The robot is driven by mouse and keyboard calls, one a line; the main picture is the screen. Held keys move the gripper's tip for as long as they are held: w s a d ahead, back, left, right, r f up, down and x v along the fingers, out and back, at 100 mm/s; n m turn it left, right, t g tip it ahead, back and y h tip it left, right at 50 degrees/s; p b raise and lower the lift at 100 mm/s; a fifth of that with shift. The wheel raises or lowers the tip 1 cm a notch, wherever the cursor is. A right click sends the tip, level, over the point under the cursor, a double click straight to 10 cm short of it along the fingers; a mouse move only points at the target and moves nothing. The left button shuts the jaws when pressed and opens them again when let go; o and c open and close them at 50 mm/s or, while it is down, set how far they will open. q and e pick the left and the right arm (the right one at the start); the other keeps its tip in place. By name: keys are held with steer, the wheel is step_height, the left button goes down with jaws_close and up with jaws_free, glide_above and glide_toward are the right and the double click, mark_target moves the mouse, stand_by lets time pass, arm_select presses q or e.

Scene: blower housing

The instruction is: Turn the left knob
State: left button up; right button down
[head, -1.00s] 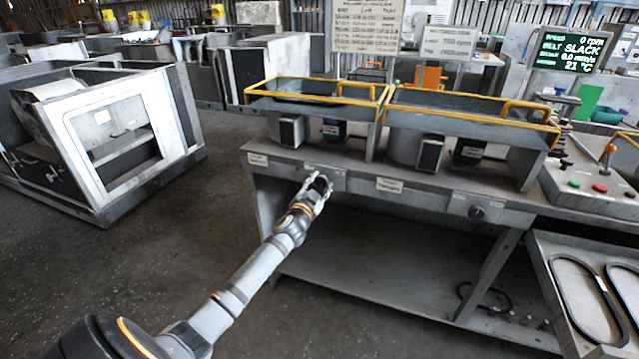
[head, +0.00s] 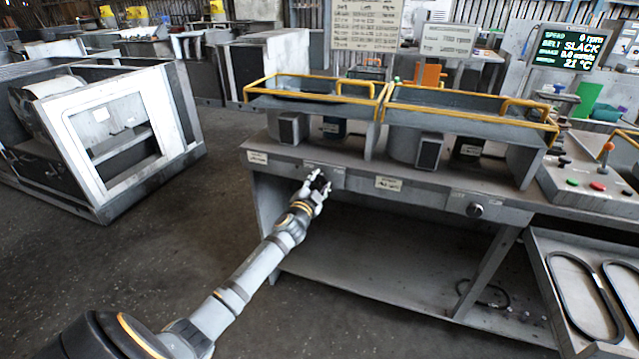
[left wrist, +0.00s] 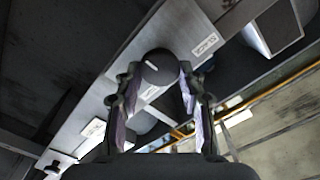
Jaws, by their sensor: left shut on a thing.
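The left knob (left wrist: 158,68) is a dark round knob with a white pointer line, on the front panel of the grey bench. It shows between the two fingers of my left gripper (left wrist: 157,80) in the left wrist view. The gripper is shut on it, one finger at each side. In the head view my left gripper (head: 318,182) is at the left part of the bench front, and its fingers mostly hide the knob. My right gripper is not in view.
A second knob (head: 475,210) sits farther right on the same panel. Yellow-railed blower housings (head: 430,116) stand on the bench. A screen (head: 569,48) reads "BELT SLACK". A tray with black belts (head: 542,262) is at the right.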

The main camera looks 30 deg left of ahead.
arm_select(q)
steer(key=o, duration=1.2)
steer(key=v, duration=1.2)
steer(key=shift+f, duration=0.15)
